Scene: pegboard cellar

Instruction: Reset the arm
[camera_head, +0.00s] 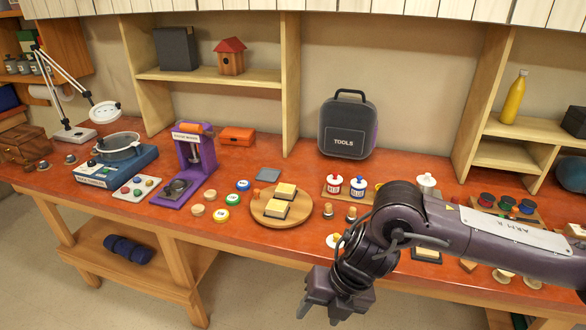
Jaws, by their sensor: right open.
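My right arm comes in from the right and reaches across the front of the workbench (300,248). My right gripper (318,312) hangs in front of the bench's front edge, at the bottom of the view. It points downward, its fingers are apart, and I see nothing held between them. The arm hides part of the bench's right side and some small items there. My left gripper is not in view.
A round wooden board (262,217) with yellow-topped blocks lies nearest, left of my arm. A wooden rack with small jars (335,184) stands behind the arm. A tool case (347,128), a purple press (193,160) and a magnifier lamp (105,112) stand further back. Floor in front is clear.

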